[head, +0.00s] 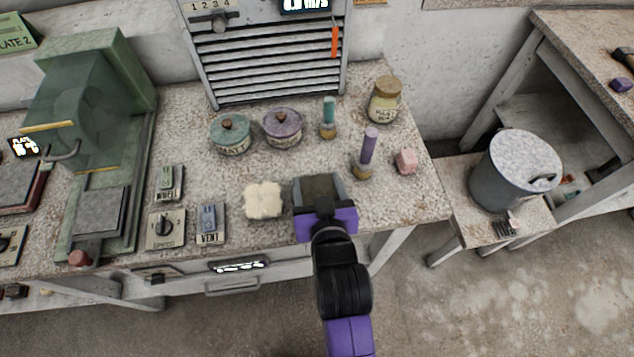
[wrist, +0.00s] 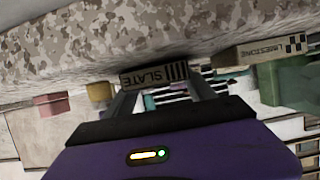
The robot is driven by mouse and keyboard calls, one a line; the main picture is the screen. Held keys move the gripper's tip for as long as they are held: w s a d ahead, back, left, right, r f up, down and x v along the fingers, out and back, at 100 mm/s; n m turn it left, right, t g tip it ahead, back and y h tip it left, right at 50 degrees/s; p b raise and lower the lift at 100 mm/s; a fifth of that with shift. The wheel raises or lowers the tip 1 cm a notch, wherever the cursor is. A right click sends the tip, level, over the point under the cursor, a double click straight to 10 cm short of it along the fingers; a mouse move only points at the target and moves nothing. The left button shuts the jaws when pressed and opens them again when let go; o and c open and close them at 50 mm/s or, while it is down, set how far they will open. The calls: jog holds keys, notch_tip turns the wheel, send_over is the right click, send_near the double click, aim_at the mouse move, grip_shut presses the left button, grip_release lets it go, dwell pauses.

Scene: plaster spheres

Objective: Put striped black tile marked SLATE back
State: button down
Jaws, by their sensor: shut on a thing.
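My gripper (head: 321,192) is shut on the dark tile (head: 320,187) over the front edge area of the speckled bench. In the wrist view the tile (wrist: 153,75) shows the word SLATE and black stripes at one end, between my two fingers (wrist: 165,95). In that view the bench surface fills the top, close to the tile; I cannot tell whether they touch. The tile's place to go back to cannot be made out.
A purple-handled tool (head: 369,146) and a pink cube (head: 405,161) stand to the right. Jars (head: 230,134) stand behind. A block marked LIMESTONE (wrist: 258,50) shows in the wrist view. A lidded bucket (head: 500,185) stands at right.

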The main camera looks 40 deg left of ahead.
jog(key=shift+c, duration=1.6)
grip_release()
jog(key=shift+f, duration=0.15)
jog(key=shift+d+r, duration=0.1)
jog(key=shift+r, duration=0.15)
jog(key=v, duration=1.2)
